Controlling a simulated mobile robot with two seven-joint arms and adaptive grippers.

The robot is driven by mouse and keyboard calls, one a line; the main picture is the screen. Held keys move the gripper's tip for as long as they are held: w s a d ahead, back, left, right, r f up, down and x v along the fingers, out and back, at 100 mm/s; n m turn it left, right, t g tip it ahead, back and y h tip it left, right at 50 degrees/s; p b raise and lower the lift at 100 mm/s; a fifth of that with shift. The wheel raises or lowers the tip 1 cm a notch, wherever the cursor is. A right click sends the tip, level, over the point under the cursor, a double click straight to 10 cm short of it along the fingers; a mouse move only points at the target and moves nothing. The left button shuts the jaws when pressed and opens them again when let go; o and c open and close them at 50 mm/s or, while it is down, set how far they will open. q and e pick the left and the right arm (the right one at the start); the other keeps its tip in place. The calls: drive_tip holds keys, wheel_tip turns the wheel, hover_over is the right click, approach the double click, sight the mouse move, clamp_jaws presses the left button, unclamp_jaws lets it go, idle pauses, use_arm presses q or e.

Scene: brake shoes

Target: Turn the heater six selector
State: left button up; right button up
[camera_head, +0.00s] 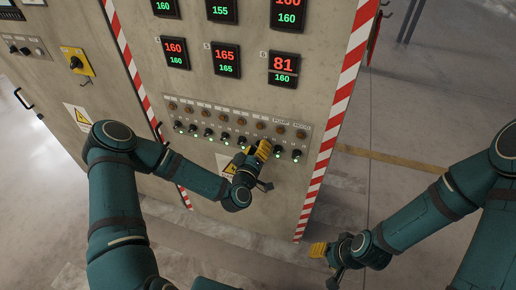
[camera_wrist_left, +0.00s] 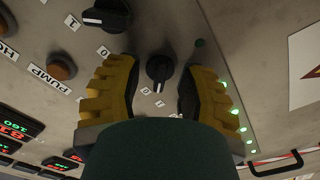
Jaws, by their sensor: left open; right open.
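The heater six selector (camera_wrist_left: 158,68) is a small black rotary knob with a pale pointer mark on the panel. In the left wrist view it stands between the two yellow fingers of my left gripper (camera_wrist_left: 157,88), with gaps on both sides. In the head view my left gripper (camera_head: 262,150) is at the selector row and covers this knob. A dark, unlit green lamp (camera_wrist_left: 200,43) is near the knob. My right gripper (camera_head: 330,260) is open and empty, low and away from the panel. The display numbered 6 (camera_head: 284,68) reads 81 above 160.
Neighbouring black selectors (camera_head: 278,151) and several lit green lamps (camera_wrist_left: 234,112) line the row closely. Brown round indicators (camera_head: 206,114) run above, with PUMP and HOOD labels at right. Red-white striped edges (camera_head: 324,150) frame the panel. The floor at right is clear.

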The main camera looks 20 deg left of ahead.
use_arm(q)
clamp_jaws()
drive_tip(key=shift+m, duration=0.3)
drive_tip(key=shift+r+m+b, duration=0.1)
drive_tip(key=shift+m+b, duration=3.2)
drive_tip(key=shift+m, duration=5.3)
